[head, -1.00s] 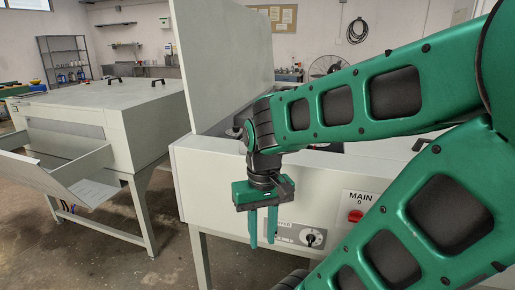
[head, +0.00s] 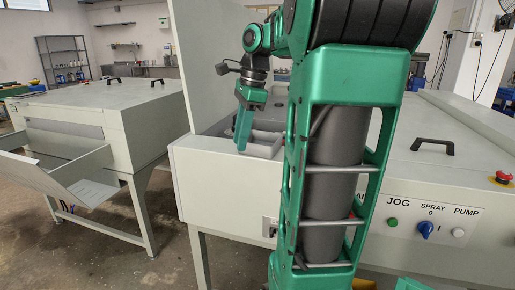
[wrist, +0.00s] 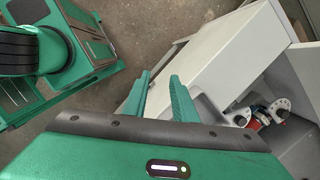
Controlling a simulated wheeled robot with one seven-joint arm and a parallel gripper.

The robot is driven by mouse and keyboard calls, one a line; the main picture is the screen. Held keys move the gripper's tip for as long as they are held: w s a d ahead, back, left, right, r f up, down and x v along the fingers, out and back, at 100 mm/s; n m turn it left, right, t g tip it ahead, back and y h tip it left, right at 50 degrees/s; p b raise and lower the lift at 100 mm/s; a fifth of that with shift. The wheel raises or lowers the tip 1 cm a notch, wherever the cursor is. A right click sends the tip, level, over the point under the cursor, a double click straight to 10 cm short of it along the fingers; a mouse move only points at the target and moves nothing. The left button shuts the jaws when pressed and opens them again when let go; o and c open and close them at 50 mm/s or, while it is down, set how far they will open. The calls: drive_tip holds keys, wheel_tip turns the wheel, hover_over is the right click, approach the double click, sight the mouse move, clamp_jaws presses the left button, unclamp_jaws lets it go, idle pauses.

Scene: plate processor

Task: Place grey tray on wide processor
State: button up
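A pale grey processor (head: 225,182) with a raised lid stands in front of me; I cannot tell whether it is the wide one. A second pale processor (head: 135,105) stands at the left, with a sloping tray-like part (head: 50,172) at its front. I cannot identify a separate grey tray with certainty. A grey box-like part (head: 264,145) shows in the near processor's opening. My gripper (head: 242,138) points down over that opening, beside the grey part. In the wrist view, its two fingers (wrist: 160,76) are apart with nothing between them. My arm hides the middle of the near processor.
The raised lid (head: 205,60) stands behind and left of my gripper. A black handle (head: 432,146) and a red button (head: 501,178) are on the near processor's right side. Fittings (wrist: 255,115) show inside its opening in the wrist view. Bare floor lies between the processors.

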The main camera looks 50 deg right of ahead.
drive_tip(key=d+r+m, duration=0.4)
drive_tip(key=d+m, duration=0.3)
drive_tip(key=d, duration=0.1)
drive_tip(key=shift+m+h, duration=0.4)
drive_tip(key=shift+h, duration=0.1)
drive_tip(key=shift+w+d+f, duration=0.1)
drive_tip(key=shift+w+f, duration=0.05)
drive_tip(key=shift+f, duration=0.6)
drive_tip(key=shift+w+d+f, duration=0.15)
drive_tip(key=shift+f, duration=0.65)
drive_tip(key=shift+w+d+f, duration=0.1)
drive_tip(key=shift+w+f, duration=0.05)
drive_tip(key=shift+f, duration=0.6)
drive_tip(key=shift+w+a+f, duration=0.15)
drive_tip(key=shift+f, duration=0.7)
drive_tip(key=shift+w+a+f, duration=0.15)
drive_tip(key=shift+w+f, duration=0.05)
drive_tip(key=shift+f, duration=0.6)
drive_tip(key=shift+w+a+f, duration=0.15)
drive_tip(key=shift+f, duration=0.7)
drive_tip(key=shift+c, duration=0.3)
clamp_jaws()
